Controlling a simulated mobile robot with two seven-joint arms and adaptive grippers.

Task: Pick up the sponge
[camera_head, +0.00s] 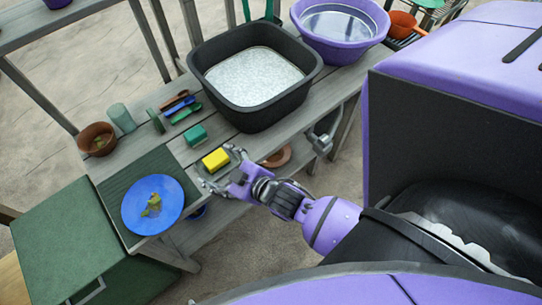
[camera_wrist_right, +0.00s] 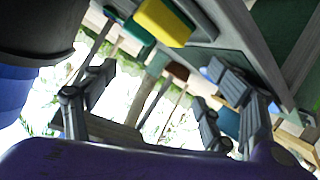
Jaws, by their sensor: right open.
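The yellow sponge (camera_head: 216,159) lies near the front edge of the wooden bench, and it also shows at the top of the right wrist view (camera_wrist_right: 163,22). My right gripper (camera_head: 221,170) is open, with its fingers spread at the near side of the sponge. In the wrist view the open fingers (camera_wrist_right: 155,110) have nothing between them, and the sponge is beyond them. Whether a finger touches the sponge cannot be told. My left gripper is not in view.
A green block (camera_head: 195,134) sits just behind the sponge. A dark basin (camera_head: 290,107) stands to the right, with a purple tub (camera_head: 378,30) beyond it. A blue plate (camera_head: 133,210) is at left, with a brown pot (camera_head: 96,138) and a green cup (camera_head: 122,118) behind.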

